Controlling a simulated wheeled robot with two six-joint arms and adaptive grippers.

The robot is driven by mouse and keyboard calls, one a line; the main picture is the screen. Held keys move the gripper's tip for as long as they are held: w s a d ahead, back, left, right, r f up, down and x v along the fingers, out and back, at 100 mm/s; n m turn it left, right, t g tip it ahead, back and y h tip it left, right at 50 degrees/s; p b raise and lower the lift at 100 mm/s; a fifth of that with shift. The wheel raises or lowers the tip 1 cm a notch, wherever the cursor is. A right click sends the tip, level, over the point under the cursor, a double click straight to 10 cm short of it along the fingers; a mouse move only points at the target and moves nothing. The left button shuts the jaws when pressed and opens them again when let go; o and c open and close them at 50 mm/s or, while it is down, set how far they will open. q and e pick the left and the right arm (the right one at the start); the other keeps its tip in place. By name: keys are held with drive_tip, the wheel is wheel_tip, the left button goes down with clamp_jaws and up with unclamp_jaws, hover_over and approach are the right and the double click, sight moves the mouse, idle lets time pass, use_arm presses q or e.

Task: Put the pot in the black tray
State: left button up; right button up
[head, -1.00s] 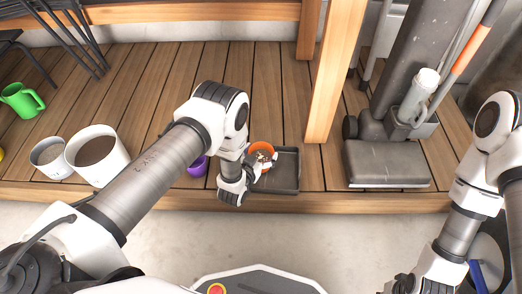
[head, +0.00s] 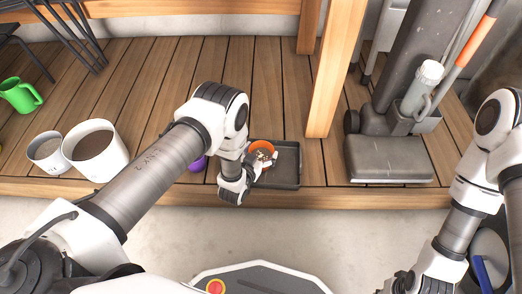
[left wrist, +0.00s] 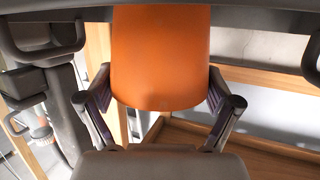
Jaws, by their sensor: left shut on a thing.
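The orange pot (head: 262,146) is at the left half of the black tray (head: 287,174) on the wooden deck. I cannot tell whether its base touches the tray floor. My left gripper (head: 262,158) is shut on the pot. The left wrist view shows the pot (left wrist: 160,55) upright between the two fingers (left wrist: 165,103). My left gripper and wrist hide part of the pot and the tray's left side. My right gripper (head: 400,284) is low at the bottom edge, partly out of frame, its fingers unclear.
A purple item (head: 198,163) sits left of the tray, partly behind my left arm. A wooden post (head: 335,70) and a grey upright machine (head: 388,160) are right.

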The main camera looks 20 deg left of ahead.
use_arm(q)
drive_tip(key=shift+f, duration=0.2)
drive_tip(key=o, duration=1.1)
drive_tip(key=v, duration=1.2)
clamp_jaws()
drive_tip(key=shift+r, duration=0.1)
idle(0.5)
